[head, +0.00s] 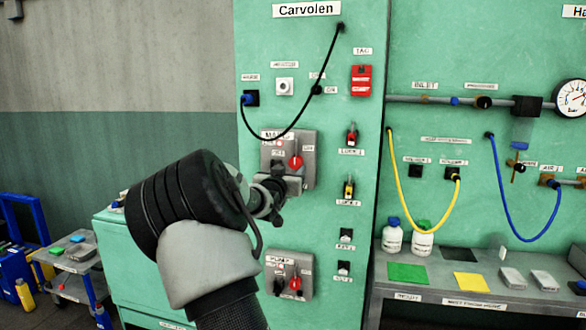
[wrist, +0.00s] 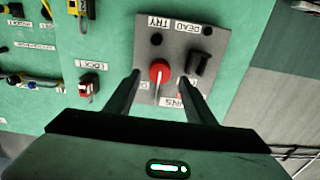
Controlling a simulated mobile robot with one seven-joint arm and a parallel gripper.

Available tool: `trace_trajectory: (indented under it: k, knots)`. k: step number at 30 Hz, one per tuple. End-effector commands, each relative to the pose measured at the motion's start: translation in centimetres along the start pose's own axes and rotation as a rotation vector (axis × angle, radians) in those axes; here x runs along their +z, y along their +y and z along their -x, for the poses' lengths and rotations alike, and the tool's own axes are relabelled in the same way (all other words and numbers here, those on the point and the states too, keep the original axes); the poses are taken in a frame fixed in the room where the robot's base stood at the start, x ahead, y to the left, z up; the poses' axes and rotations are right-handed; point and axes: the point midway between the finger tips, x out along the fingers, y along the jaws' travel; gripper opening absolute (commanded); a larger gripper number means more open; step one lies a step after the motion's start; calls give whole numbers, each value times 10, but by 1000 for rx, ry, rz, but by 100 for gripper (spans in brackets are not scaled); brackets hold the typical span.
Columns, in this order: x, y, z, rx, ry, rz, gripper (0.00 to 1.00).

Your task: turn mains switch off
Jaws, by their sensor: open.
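The mains switch is a red rotary knob (head: 296,162) on a grey plate (head: 308,145) on the green Carvolen cabinet. In the wrist view, which is upside down, the red knob (wrist: 159,70) sits on the grey plate (wrist: 176,45), with a black switch (wrist: 200,63) beside it. My gripper (head: 279,184) is at the lower left of the plate in the head view. In the wrist view my gripper (wrist: 160,80) is open, with one finger on each side of the knob. It holds nothing; contact with the knob cannot be told. The knob's lower part and some labels are partly hidden.
A pump switch plate (head: 304,266) is below. The red padlock (head: 351,137) and yellow padlock (head: 349,187) hang to the right. A black cable (head: 283,134) loops above the mains plate. A bench (head: 455,296) with bottles and pads stands at right, a trolley (head: 75,262) at left.

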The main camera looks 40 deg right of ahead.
Motion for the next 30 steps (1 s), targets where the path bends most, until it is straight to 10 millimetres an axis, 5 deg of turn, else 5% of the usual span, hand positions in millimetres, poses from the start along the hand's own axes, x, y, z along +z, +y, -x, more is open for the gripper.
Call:
trace_trajectory:
  k: [9, 20, 30]
  knots:
    - [0, -1, -44, -1, 0, 1, 49]
    - [0, -1, -49, -1, -1, 0, 49]
    - [0, -1, -49, -1, -1, 0, 0]
